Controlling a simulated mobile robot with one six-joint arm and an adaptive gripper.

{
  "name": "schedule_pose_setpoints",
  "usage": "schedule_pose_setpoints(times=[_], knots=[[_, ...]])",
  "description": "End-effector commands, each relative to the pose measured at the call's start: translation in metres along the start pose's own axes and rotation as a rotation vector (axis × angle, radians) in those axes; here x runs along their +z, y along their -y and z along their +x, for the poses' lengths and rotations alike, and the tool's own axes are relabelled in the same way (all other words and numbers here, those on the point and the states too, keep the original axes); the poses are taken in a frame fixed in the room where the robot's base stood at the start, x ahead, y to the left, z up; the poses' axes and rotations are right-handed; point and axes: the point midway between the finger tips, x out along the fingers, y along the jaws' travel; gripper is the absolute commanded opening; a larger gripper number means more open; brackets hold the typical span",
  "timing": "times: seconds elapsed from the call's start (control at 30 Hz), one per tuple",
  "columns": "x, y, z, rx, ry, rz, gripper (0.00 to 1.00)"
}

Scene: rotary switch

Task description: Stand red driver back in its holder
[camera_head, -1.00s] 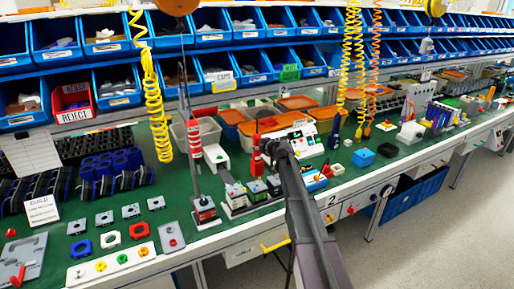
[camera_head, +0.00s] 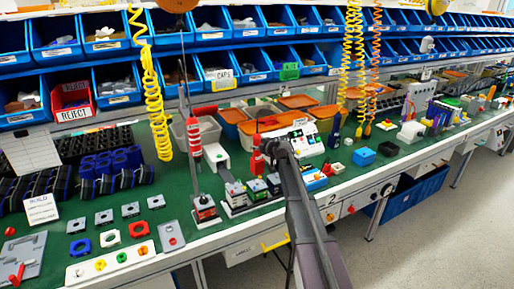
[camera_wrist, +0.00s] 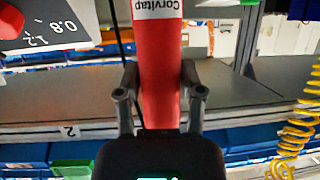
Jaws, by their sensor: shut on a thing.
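In the wrist view the red driver (camera_wrist: 160,50) has a thick red body with a white label reading "Corvitap". My gripper (camera_wrist: 160,80) has its two fingers closed on either side of this body. In the head view the red driver (camera_head: 258,160) shows as a small upright red shape just left of my gripper (camera_head: 271,150), above the green bench. My arm hides part of it and the space behind it. I cannot pick out the driver's holder with certainty.
A stand with a tall mast (camera_head: 205,212) rises left of my gripper. Small boxes (camera_head: 256,188) sit below the gripper. Yellow coiled cord (camera_head: 158,110) hangs at left. A dark panel marked 0.8 and 1.2 (camera_wrist: 50,25) is close by in the wrist view.

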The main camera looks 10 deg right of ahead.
Motion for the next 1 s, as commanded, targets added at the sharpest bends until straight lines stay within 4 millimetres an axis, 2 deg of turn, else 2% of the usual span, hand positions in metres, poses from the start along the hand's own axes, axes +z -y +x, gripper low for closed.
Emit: schedule_pose_setpoints(times=[0.3, 0.33, 0.37, 0.43, 0.47, 0.5, 0.57, 0.6, 1.0], knots=[[0.0026, -0.0001, 0.001, 0.0, -0.001, 0.0, 0.0], [0.0022, -0.0001, 0.0008, 0.0, -0.001, 0.0, 0.41], [0.0021, -0.0001, 0.0008, 0.0, 0.0, 0.0, 0.35], [0.0021, 0.0, 0.0008, 0.0, 0.0, 0.0, 0.35], [0.0022, 0.0, 0.0008, 0.0, 0.0, 0.0, 0.56], [0.0022, 0.0, 0.0008, 0.0, 0.0, 0.0, 0.68], [0.0022, 0.0, 0.0008, 0.0, 0.0, 0.0, 0.86], [0.0022, 0.0001, 0.0008, 0.0, 0.0, 0.0, 0.9], [0.0024, 0.0002, 0.001, -0.001, 0.001, -0.001, 0.9]])
